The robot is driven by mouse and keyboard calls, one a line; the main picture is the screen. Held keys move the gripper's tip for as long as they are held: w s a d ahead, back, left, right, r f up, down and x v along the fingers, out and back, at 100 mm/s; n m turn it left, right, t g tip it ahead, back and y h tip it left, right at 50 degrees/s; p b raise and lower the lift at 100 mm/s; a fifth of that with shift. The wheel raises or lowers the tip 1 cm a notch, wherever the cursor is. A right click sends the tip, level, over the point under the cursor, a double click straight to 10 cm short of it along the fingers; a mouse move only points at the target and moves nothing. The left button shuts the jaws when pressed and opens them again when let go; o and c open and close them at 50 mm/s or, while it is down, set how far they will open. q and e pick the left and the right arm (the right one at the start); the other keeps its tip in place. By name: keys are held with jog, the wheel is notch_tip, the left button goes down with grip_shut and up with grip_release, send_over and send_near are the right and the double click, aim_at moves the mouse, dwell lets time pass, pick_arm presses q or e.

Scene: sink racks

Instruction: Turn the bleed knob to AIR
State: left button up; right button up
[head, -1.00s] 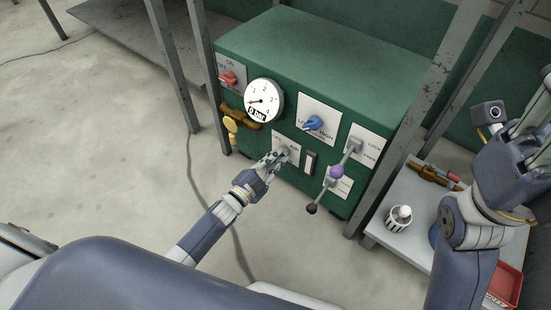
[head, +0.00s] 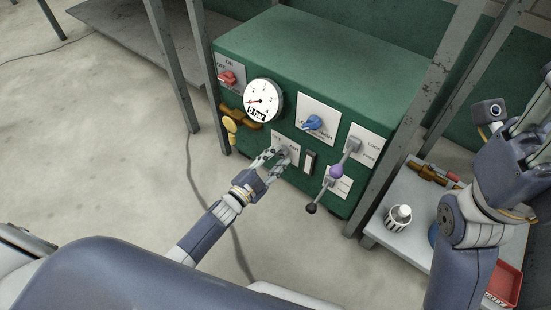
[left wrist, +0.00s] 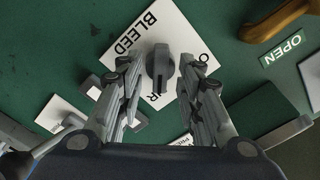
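The bleed knob (left wrist: 160,66) is a dark grey knob on a white plate (left wrist: 150,24) marked BLEED. In the left wrist view its ridge points down the picture, beside a partly covered label ending in R. My left gripper (left wrist: 162,84) is open, with one finger on each side of the knob and a visible gap to each. In the head view my left gripper (head: 273,160) is at the plate low on the green panel, and AIR shows at the plate's right. My right gripper (head: 528,128) is at the right edge, partly cut off.
A yellow-handled brass valve (head: 231,124) is left of the plate.

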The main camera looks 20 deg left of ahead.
pick_arm(q)
jog(key=v, duration=1.2)
